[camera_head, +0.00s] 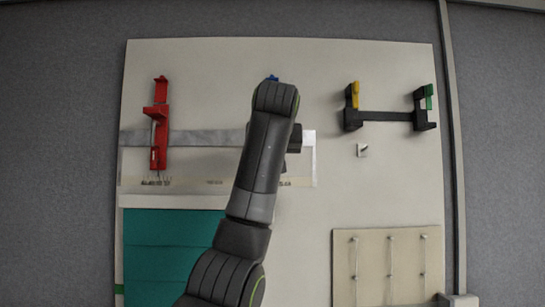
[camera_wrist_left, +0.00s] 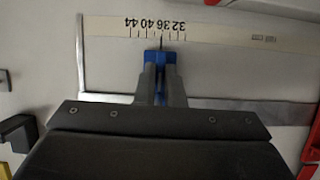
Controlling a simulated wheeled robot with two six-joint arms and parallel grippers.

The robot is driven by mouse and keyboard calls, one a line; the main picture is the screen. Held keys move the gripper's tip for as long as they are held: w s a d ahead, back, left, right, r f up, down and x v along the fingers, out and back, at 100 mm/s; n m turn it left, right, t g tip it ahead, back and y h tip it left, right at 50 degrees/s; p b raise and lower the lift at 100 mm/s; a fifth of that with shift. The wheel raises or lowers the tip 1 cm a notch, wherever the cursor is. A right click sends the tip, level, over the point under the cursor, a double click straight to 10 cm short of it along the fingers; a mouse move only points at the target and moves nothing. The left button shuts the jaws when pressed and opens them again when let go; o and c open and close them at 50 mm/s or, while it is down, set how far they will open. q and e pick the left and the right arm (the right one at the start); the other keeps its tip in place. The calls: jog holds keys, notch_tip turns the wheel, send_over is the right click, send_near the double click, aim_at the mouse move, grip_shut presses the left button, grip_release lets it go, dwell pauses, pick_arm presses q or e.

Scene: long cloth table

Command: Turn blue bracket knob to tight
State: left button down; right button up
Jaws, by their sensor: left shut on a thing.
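The blue bracket (camera_head: 272,77) is mostly hidden behind my left arm in the head view; only a small blue tip shows above the arm. In the left wrist view the blue part (camera_wrist_left: 153,57) sits at and between the fingertips of my left gripper (camera_wrist_left: 161,70), which is shut on it. A thin dark pointer stands out from the blue part over a number scale (camera_wrist_left: 195,30), near the marks 36 and 40. The knob's own shape and any tight marking are hidden by the fingers. My right gripper is in neither view.
A red bracket (camera_head: 160,120) stands left on the grey rail (camera_head: 205,138). A black holder (camera_head: 385,117) with yellow and green clips is at upper right. A teal panel (camera_head: 160,255) is lower left, and a beige peg panel (camera_head: 375,270) lower right.

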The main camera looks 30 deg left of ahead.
pick_arm(q)
jog(key=c, duration=1.8)
grip_release()
jog(key=b+v, duration=0.8)
jog(key=v, duration=0.9)
jog(key=shift+s, duration=0.25)
jog(key=shift+w, duration=0.1)
jog(key=shift+d, duration=0.1)
